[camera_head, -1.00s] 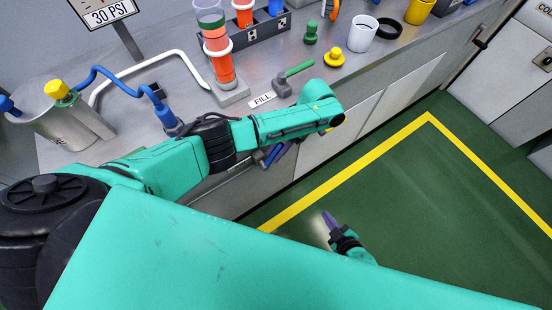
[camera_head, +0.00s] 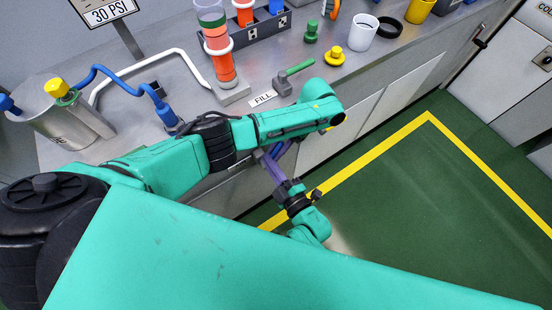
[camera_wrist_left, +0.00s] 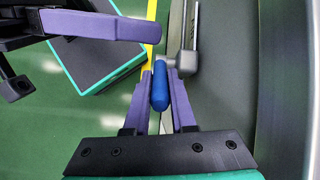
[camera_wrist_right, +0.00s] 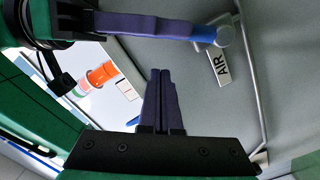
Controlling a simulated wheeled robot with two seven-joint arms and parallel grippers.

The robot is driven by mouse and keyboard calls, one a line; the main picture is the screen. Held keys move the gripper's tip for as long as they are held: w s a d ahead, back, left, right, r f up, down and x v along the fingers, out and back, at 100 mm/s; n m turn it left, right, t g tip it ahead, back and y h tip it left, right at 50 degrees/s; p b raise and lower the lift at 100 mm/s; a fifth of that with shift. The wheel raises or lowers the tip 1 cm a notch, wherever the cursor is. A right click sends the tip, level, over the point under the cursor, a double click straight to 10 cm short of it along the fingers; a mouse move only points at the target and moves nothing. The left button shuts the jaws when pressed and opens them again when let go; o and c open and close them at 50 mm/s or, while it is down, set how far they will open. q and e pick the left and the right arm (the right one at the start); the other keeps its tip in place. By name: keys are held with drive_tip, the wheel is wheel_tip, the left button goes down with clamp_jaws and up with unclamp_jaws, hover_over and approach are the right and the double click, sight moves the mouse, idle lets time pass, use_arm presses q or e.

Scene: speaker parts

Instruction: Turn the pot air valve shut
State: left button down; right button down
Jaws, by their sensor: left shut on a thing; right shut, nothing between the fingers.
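The air valve has a blue handle (camera_wrist_left: 160,91) on a grey body (camera_wrist_left: 186,60). It shows in the right wrist view as a blue handle (camera_wrist_right: 205,34) beside the AIR label (camera_wrist_right: 220,68). My left gripper (camera_wrist_left: 160,76) is shut on the blue handle, with a finger on each side; my arm mostly hides it in the head view. My right gripper (camera_wrist_right: 160,73) is shut and empty, close to my left gripper and the valve. In the head view my right gripper (camera_head: 268,158) is by the counter front. The metal pot (camera_head: 55,128) stands at the counter's left.
A blue hose (camera_head: 105,73) runs from the pot across the counter (camera_head: 185,65). A green-handled valve (camera_head: 295,70) sits by the FILL label (camera_head: 262,99). An orange column (camera_head: 220,62) stands behind my left arm. The green floor (camera_head: 400,200) is clear.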

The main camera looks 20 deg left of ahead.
sight(276, 154)
use_arm(q)
drive_tip(key=shift+w, duration=0.1)
use_arm(e)
drive_tip(key=shift+w+d+f, duration=0.35)
drive_tip(key=shift+w+f, duration=0.1)
drive_tip(key=shift+w, duration=0.1)
drive_tip(key=shift+w+d+f, duration=0.3)
drive_tip(key=shift+w+f, duration=0.1)
drive_tip(key=shift+w, duration=0.1)
use_arm(q)
drive_tip(key=shift+r, duration=0.1)
use_arm(e)
drive_tip(key=shift+w+d+f, duration=0.35)
drive_tip(key=shift+w, duration=0.1)
use_arm(q)
drive_tip(key=c, duration=0.8)
unclamp_jaws()
use_arm(e)
drive_tip(key=shift+d+f, duration=0.1)
use_arm(q)
drive_tip(key=shift+o, duration=0.2)
drive_tip(key=shift+d, duration=0.1)
use_arm(e)
drive_tip(key=shift+w, duration=0.15)
use_arm(q)
drive_tip(key=shift+s, duration=0.2)
